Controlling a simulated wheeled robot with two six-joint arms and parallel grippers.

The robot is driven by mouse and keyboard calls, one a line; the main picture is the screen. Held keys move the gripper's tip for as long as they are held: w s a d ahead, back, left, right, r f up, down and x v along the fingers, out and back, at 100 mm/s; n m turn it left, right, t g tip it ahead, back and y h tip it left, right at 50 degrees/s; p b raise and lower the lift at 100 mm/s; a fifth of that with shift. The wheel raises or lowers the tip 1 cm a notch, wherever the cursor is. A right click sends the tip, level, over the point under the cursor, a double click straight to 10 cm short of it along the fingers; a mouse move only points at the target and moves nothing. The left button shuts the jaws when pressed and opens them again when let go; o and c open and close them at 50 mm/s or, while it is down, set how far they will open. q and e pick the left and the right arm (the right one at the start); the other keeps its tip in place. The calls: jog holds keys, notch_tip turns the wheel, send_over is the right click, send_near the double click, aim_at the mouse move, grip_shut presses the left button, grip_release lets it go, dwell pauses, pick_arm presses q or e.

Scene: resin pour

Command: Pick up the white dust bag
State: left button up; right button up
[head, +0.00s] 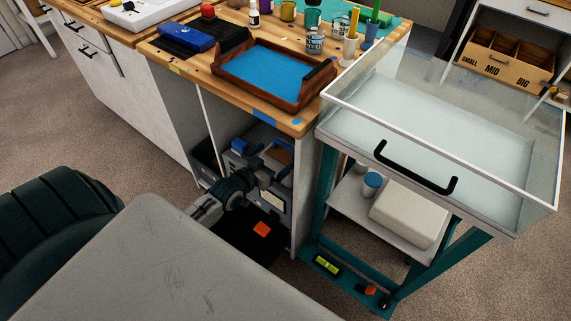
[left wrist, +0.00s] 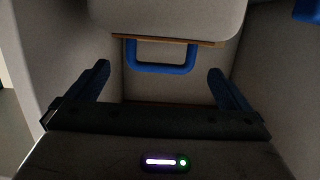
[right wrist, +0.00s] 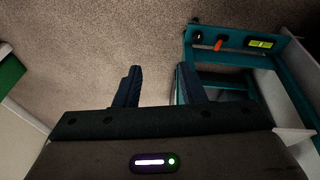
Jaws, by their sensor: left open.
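In the left wrist view, a pale, rounded body that looks like the white dust bag (left wrist: 165,18) fills the top centre. A thin brown plate (left wrist: 112,37) runs along its lower edge, and a blue handle loop (left wrist: 160,69) hangs below it. My left gripper (left wrist: 159,70) is open, its fingers apart on either side of the handle and touching nothing that I can see. In the head view my left gripper (head: 262,174) reaches into the space under the workbench, hiding part of what stands there. My right gripper (right wrist: 159,78) is open and empty above the carpet.
Pale walls (left wrist: 80,40) flank my left gripper closely. The wooden workbench (head: 290,122) overhangs it, bearing a blue-filled tray frame (head: 305,98). A teal cart (head: 320,205) with a clear-sided top stands right; its shelf holds a white rounded block (head: 410,212). Carpet is open at left.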

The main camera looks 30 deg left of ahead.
aim_at(285, 147)
pick_arm(q)
jog(key=shift+w+f, duration=0.15)
jog(key=shift+w, duration=0.5)
jog(key=shift+r+b+x, duration=0.15)
jog(key=shift+b+x, duration=0.4)
jog(key=shift+x, duration=0.75)
jog(key=shift+r+b+x, duration=0.15)
jog(key=shift+b+x, duration=0.35)
jog(key=shift+x, duration=0.8)
pick_arm(e)
notch_tip(285, 147, up, 6)
jog(key=s+a+t, duration=0.1)
jog(key=shift+r, duration=0.2)
pick_arm(q)
jog(key=shift+c, duration=0.4)
pick_arm(e)
jog(key=shift+s, duration=0.1)
pick_arm(q)
jog(key=c, duration=1.1)
